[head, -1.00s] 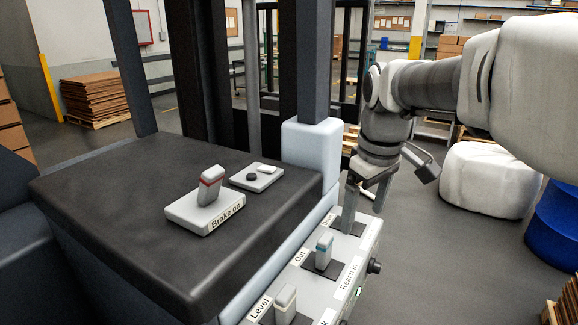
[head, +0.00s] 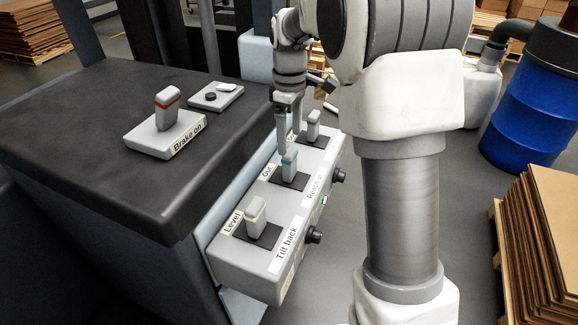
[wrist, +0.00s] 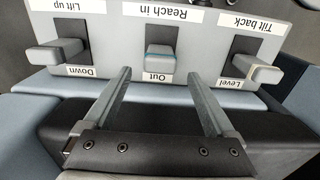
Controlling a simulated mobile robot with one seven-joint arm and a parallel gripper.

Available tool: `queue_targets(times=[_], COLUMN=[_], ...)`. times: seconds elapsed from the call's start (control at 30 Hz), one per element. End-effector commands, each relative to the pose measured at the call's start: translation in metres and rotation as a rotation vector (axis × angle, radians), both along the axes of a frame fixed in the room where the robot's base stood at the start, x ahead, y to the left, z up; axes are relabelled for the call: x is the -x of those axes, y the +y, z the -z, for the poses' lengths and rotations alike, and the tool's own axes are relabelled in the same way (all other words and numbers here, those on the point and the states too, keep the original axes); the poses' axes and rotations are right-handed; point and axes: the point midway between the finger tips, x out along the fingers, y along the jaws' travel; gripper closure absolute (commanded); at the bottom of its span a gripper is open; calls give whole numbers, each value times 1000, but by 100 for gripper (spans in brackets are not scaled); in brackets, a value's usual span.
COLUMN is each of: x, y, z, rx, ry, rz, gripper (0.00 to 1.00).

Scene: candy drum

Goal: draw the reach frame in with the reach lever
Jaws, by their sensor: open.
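The reach lever (head: 289,164) is a grey handle with a teal band, on the pale control box (head: 240,262) between the labels "Out" and "Reach in". It also shows in the wrist view (wrist: 162,62), upright in the middle slot. My gripper (head: 283,146) is open and points down just beyond the lever. In the wrist view my gripper (wrist: 160,76) has one finger on each side of the lever, with gaps at both sides and nothing held. How deep the lever sits between the fingers is hard to tell. I cannot tell which dark upright is the reach frame.
The tilt lever (head: 255,218) and the lift lever (head: 313,126) flank the reach lever closely. A brake lever (head: 167,108) with a red band stands on the black top (head: 90,130). A blue drum (head: 535,100) and stacked cardboard (head: 550,225) are at right.

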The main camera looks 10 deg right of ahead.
Motion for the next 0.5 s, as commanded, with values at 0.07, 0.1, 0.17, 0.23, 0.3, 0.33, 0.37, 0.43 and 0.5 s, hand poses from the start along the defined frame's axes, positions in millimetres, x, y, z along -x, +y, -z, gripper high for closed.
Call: queue_targets(times=[0.07,0.1,0.17,0.23,0.3,0.33,0.37,0.43,0.5], x=[1,1,1,1,1,1,1,1,0], y=[0,0,0,0,0,0,0,0,0], z=[20,28,42,56,69,74,78,88,95], rx=[0,0,-1,0,-1,0,0,0,0], ry=[6,5,6,5,4,4,4,4,1], rz=[0,0,1,1,1,1,1,0,0], gripper=[10,10,10,10,10,10,10,10,10])
